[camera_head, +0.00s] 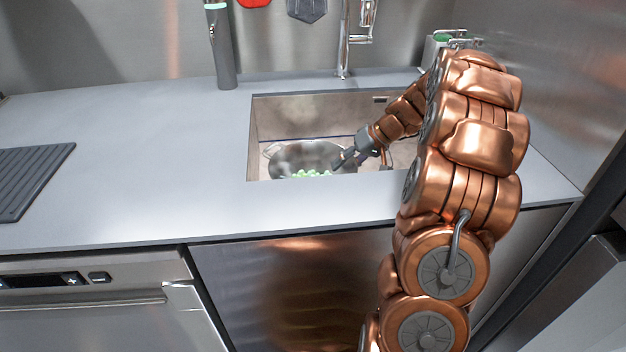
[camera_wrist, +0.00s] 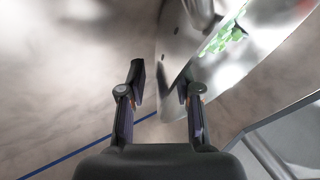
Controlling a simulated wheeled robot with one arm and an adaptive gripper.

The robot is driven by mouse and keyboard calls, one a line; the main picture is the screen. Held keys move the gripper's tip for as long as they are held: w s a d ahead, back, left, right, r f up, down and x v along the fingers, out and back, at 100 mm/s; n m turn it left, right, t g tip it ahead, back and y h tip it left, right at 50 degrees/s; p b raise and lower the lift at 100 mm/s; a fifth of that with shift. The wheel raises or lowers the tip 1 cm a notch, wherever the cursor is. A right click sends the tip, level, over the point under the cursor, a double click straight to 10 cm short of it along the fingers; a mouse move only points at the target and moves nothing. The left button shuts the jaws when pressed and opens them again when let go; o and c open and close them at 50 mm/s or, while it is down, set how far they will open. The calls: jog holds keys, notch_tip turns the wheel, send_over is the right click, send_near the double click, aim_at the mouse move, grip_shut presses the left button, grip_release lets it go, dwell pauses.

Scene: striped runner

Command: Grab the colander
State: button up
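The metal colander (camera_head: 302,156) sits in the sink, with several small green pieces (camera_head: 312,173) inside it. Its shiny wall also shows at the upper right of the wrist view (camera_wrist: 176,45), with the green pieces near its top. My gripper (camera_head: 345,160) is down in the sink at the colander's right side. In the wrist view my gripper (camera_wrist: 164,82) is open. Its left finger is over the bare sink surface and its right finger is over the colander, so the colander's edge lies between them. I cannot tell whether either finger touches it.
The sink (camera_head: 262,125) is set into a grey counter (camera_head: 150,150). A faucet (camera_head: 345,45) stands behind it, and a grey cylinder (camera_head: 221,50) stands at the back left. A dark ribbed mat (camera_head: 30,178) lies far left. The counter between is clear.

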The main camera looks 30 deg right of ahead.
jog(key=shift+a+f, duration=0.1)
grip_shut()
dwell(0.6)
